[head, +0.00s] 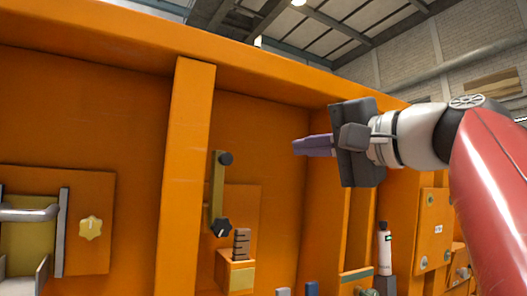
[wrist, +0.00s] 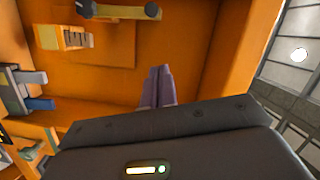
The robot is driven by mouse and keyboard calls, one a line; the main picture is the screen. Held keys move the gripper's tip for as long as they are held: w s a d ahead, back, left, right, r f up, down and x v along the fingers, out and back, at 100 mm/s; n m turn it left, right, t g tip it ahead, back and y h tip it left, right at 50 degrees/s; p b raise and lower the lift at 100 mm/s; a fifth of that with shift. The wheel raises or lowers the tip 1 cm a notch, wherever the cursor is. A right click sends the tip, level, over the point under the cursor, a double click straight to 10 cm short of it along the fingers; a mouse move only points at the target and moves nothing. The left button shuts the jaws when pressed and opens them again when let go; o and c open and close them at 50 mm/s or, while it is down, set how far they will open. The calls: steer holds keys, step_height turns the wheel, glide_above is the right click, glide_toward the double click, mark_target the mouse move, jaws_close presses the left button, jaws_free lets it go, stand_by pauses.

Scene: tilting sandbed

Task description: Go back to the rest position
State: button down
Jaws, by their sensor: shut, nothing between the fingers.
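My gripper (head: 296,147) is raised at the right of the head view, pointing left in front of the orange panel (head: 60,120). Its purple fingers are together with nothing between them. In the wrist view the fingers (wrist: 160,72) also lie side by side, apart from the panel fittings. A yellow lever (head: 217,188) with dark knobs is mounted on the panel, left of my gripper and apart from it. The lever also shows at the top of the wrist view (wrist: 120,9).
Below the lever is an orange block with a dark slotted piece (head: 241,243). A yellow star knob (head: 91,228) and a metal-handled fitting (head: 30,213) are at left. A white cylinder (head: 384,240) stands at lower right. An orange upright (head: 188,160) projects from the panel.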

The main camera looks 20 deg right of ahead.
steer(key=shift+s+d, duration=0.1)
steer(key=shift+s, duration=0.2)
steer(key=shift+f, duration=0.1)
steer(key=w+a+f+n+g+h, duration=0.1)
steer(key=a+f+g, duration=0.1)
steer(key=f, duration=0.7)
steer(key=w+a+f+g+h, duration=0.1)
steer(key=w+a+f+g, duration=0.1)
steer(key=f, duration=0.7)
steer(key=w+a+f+n+g, duration=0.1)
steer(key=a+f+g, duration=0.15)
steer(key=f, duration=0.65)
steer(key=s+a+f+n+g+h, duration=0.1)
steer(key=s+f+n+g, duration=0.1)
steer(key=f, duration=0.7)
steer(key=s+a+f+n+g+h, duration=0.1)
steer(key=s+f+n+h, duration=0.1)
steer(key=f, duration=0.8)
steer(key=s+a+f+n+g+h, duration=0.1)
steer(key=s+f+n+g, duration=0.1)
steer(key=s+f, duration=0.3)
step_height(320, 180, down, 4)
steer(key=shift+s+a+f+n+g+h, duration=0.15)
steer(key=shift+s+a+n+g+h, duration=0.2)
steer(key=shift+n, duration=0.55)
